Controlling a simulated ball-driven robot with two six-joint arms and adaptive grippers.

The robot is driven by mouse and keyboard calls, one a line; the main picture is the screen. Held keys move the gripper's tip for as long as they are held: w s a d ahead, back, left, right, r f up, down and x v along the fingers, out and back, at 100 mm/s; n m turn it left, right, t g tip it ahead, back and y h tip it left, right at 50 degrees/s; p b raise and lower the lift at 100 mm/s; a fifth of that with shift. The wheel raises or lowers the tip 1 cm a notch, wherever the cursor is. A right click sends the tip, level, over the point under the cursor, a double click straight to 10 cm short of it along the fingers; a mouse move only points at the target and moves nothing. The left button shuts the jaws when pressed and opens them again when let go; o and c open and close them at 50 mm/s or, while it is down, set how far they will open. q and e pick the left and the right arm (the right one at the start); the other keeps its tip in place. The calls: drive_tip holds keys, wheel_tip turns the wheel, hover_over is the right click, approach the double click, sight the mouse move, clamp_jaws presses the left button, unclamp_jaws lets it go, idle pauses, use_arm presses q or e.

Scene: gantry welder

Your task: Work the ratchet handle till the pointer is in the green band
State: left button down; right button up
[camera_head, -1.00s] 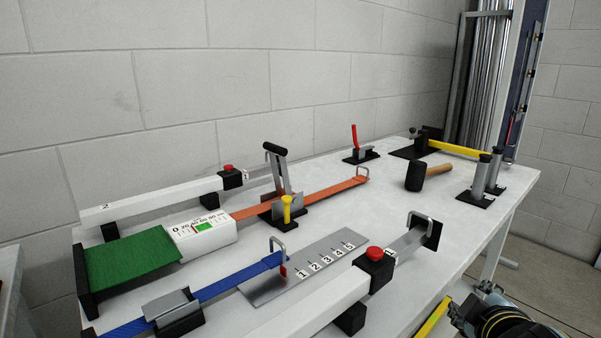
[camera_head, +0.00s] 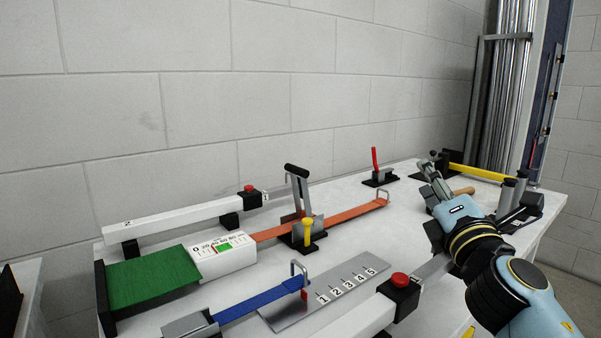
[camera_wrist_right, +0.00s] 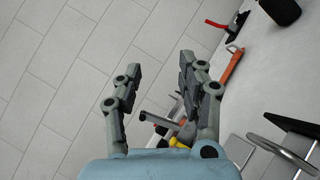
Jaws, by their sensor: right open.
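The ratchet handle (camera_head: 297,172) has a black crossbar on two grey arms and stands raised over its metal base on the orange strap (camera_head: 345,218). A yellow-topped lever (camera_head: 308,230) stands in front of it. The white gauge box (camera_head: 222,258) has a numbered scale and a green band (camera_head: 224,247). A thin red pointer seems to stand at the band's left; its exact reading is too small to tell. My right gripper (camera_head: 428,170) is open and empty, apart from and right of the handle. In the right wrist view the handle (camera_wrist_right: 158,122) shows beyond the open fingers (camera_wrist_right: 159,72).
A blue strap (camera_head: 258,300) and numbered metal plate (camera_head: 335,293) lie in front. White beams with red buttons (camera_head: 400,280) flank the straps. A red lever (camera_head: 375,160) stands behind. Grey posts (camera_head: 507,192) and a mallet, partly hidden by my right arm, are at the right.

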drive_tip(key=w+a+n+g+y, duration=0.2)
drive_tip(key=w+a+n+y, duration=0.3)
drive_tip(key=a+n+y, duration=0.5)
drive_tip(key=n+g, duration=0.4)
drive_tip(key=n, duration=0.5)
approach(302, 173)
drive_tip(key=w, duration=0.2)
drive_tip(key=shift+y, duration=0.4)
drive_tip(key=x, duration=0.3)
drive_tip(key=b+x, duration=0.1)
drive_tip(key=x, duration=0.3)
drive_tip(key=b+x, duration=0.1)
drive_tip(key=x, duration=0.2)
drive_tip(key=shift+w+a+f, duration=0.1)
drive_tip(key=shift+w+f, duration=0.15)
drive_tip(key=shift+f, duration=0.15)
clamp_jaws()
